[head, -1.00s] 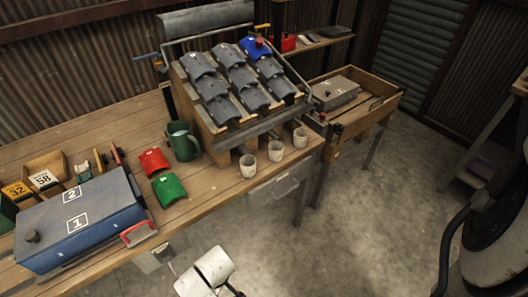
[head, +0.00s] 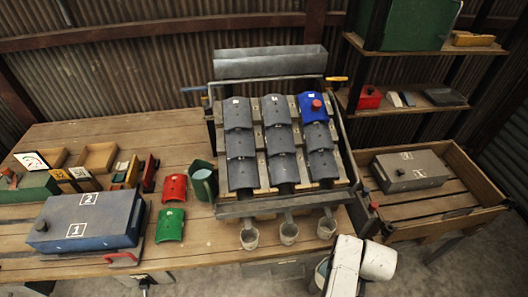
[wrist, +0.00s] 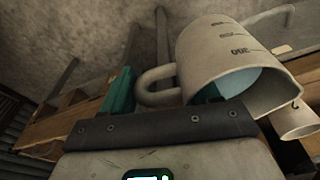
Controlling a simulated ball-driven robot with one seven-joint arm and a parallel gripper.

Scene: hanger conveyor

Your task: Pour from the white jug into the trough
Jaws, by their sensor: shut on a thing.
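The white jug (wrist: 232,62) fills the upper right of the wrist view, with dark scale marks on its side and pale blue liquid inside. Its looped handle lies between the teal fingers of my gripper (wrist: 160,97), which is shut on it. In the head view the jug (head: 320,274) is small and partly hidden behind my white arm at the bottom edge, in front of the table. The trough (head: 270,64) is a long grey metal box across the back top of the sloping rack. The jug is apart from it, low and on the near side.
The rack (head: 243,206) carries grey curved tiles and one blue tile (head: 313,107). Several white cups (head: 288,233) stand along its front. A green jug (head: 203,182), red and green tiles and a blue box (head: 88,220) are left. A wooden crate (head: 450,216) is right.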

